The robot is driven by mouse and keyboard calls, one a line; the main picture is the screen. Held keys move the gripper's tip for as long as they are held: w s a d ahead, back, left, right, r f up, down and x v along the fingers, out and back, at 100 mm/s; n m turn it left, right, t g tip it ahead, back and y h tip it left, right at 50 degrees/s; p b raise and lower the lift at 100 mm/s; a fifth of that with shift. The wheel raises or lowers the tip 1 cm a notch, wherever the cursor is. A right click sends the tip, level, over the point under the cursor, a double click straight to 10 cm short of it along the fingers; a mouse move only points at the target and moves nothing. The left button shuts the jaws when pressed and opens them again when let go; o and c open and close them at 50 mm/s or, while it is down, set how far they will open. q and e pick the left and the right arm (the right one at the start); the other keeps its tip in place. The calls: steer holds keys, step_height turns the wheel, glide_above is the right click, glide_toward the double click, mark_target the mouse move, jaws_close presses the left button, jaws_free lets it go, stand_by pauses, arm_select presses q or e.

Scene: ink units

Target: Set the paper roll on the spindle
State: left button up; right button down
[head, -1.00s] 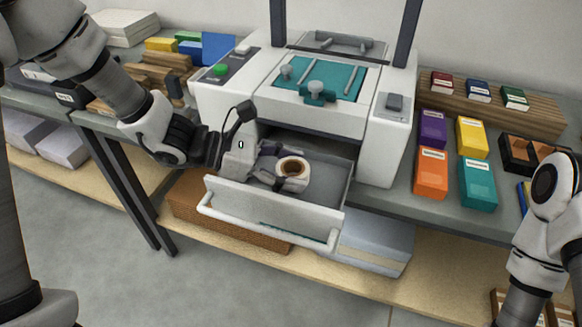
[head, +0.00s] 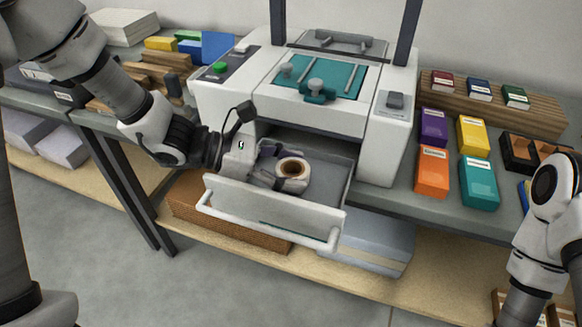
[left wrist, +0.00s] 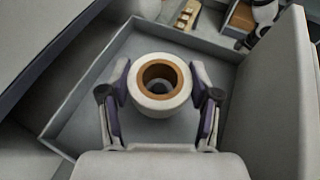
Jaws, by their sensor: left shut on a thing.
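The paper roll (head: 291,170) is white with a brown core and stands upright inside the pulled-out drawer (head: 270,208) of the white machine. In the left wrist view the roll (left wrist: 160,104) sits between the two fingers of my left gripper (left wrist: 160,92). That gripper is shut on the roll's sides. A small dark shape (left wrist: 159,87) shows down inside the core; I cannot tell whether it is the spindle. The roll's underside is hidden. My right gripper is out of view; only part of its arm shows at the right edge of the head view.
The drawer's front wall with its white handle (head: 268,232) stands close to my left gripper. The machine body (head: 310,110) rises behind the drawer. Coloured boxes (head: 432,172) stand on the table to the right. The drawer floor around the roll looks clear.

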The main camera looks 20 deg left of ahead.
arm_select(q)
steer(key=shift+f+b, duration=0.45)
steer(key=shift+f, duration=0.15)
steer(key=o, duration=0.9)
